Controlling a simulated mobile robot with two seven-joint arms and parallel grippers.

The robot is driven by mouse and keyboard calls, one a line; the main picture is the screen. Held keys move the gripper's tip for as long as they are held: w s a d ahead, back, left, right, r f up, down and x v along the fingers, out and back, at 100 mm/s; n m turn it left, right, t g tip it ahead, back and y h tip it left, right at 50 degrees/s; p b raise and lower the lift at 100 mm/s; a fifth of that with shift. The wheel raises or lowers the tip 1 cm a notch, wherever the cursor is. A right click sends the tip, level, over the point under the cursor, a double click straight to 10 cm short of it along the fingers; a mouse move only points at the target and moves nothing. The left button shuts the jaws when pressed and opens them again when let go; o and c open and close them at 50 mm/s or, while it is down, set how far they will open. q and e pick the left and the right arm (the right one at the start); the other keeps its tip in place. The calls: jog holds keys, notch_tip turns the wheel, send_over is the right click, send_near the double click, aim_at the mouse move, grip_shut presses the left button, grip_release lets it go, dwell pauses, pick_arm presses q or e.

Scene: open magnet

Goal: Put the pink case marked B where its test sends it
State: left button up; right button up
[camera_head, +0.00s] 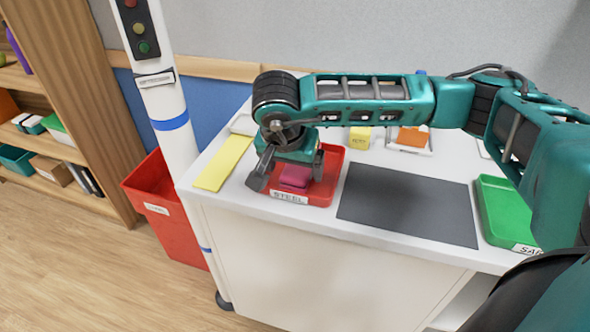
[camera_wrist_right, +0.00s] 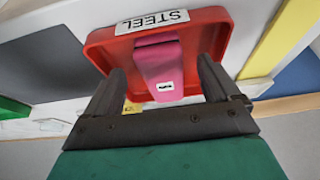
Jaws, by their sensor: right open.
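The pink case (camera_head: 294,177) lies in the red tray labelled STEEL (camera_head: 325,185) on the white counter. In the right wrist view the case (camera_wrist_right: 158,68) shows a small white label too small to read, and the tray (camera_wrist_right: 205,38) is around it. My right gripper (camera_head: 288,174) is over the tray, pointing down, with one finger on either side of the case. Its fingers are open, with gaps beside the case in the right wrist view (camera_wrist_right: 165,85). The green tray (camera_head: 505,208) has a label partly hidden, reading "SA". My left gripper is not in view.
A dark mat (camera_head: 408,205) lies between the trays, and a yellow strip (camera_head: 223,163) lies left of the red tray. A yellow block (camera_head: 360,138) and an orange item (camera_head: 412,137) stand behind. A red bin (camera_head: 160,205) and a signal post (camera_head: 168,115) stand left of the counter.

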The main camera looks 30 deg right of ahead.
jog(key=v, duration=0.9)
jog(key=shift+a, duration=0.1)
